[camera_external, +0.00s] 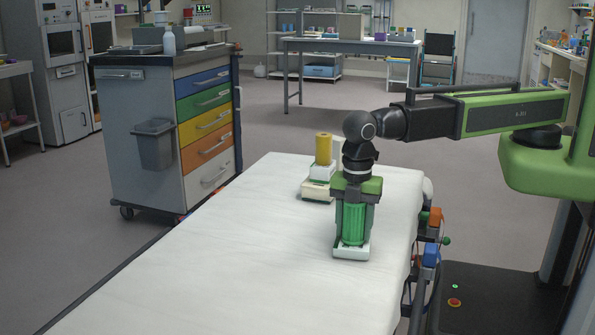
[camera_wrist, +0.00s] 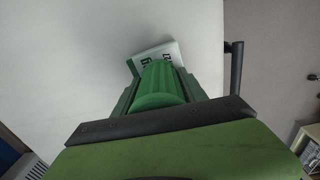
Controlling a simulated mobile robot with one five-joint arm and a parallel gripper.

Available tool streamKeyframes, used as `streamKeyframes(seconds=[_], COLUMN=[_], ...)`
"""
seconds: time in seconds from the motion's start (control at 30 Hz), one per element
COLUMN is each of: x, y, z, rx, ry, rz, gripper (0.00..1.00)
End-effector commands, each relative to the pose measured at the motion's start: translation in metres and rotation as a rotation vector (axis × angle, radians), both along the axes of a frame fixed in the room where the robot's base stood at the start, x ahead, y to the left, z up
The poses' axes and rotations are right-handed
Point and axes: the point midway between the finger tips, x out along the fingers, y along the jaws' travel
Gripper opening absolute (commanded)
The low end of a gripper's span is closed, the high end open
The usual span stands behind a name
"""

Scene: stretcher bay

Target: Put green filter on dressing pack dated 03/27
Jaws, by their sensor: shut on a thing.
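My gripper (camera_external: 354,218) points straight down, shut on a ribbed green filter (camera_external: 352,228), which stands upright between the fingers. The filter also shows in the wrist view (camera_wrist: 162,86). Directly under it is a white dressing pack (camera_external: 351,253) on the white bed. The filter's lower end is at the pack's top; I cannot tell whether they touch. In the wrist view the pack (camera_wrist: 142,58) shows partly beyond the filter, with green edging and dark print. The filter hides part of the print, so I cannot read the full date.
Behind and left of my gripper, a yellow cylinder (camera_external: 323,148) stands on a white block (camera_external: 322,172) over a cream pack (camera_external: 315,190). The bed (camera_external: 230,245) is clear in front and left. A drawer cart (camera_external: 150,140) stands beyond its left side.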

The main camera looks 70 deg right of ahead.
Motion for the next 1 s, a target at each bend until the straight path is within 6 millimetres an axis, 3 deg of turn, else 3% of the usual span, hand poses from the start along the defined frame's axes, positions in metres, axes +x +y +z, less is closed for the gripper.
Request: streamKeyframes(seconds=[0.03, 0.2, 0.57, 0.77, 1.0], x=[0.0, 0.0, 0.0, 0.0, 0.0], y=[0.0, 0.0, 0.0, 0.0, 0.0], z=[-0.002, -0.001, 0.003, 0.027, 0.081], rx=[0.0, 0.0, 0.0, 0.0, 0.0], ry=[0.0, 0.0, 0.0, 0.0, 0.0], rz=[0.0, 0.0, 0.0, 0.0, 0.0], gripper=[0.51, 0.71, 0.71, 0.71, 0.71])
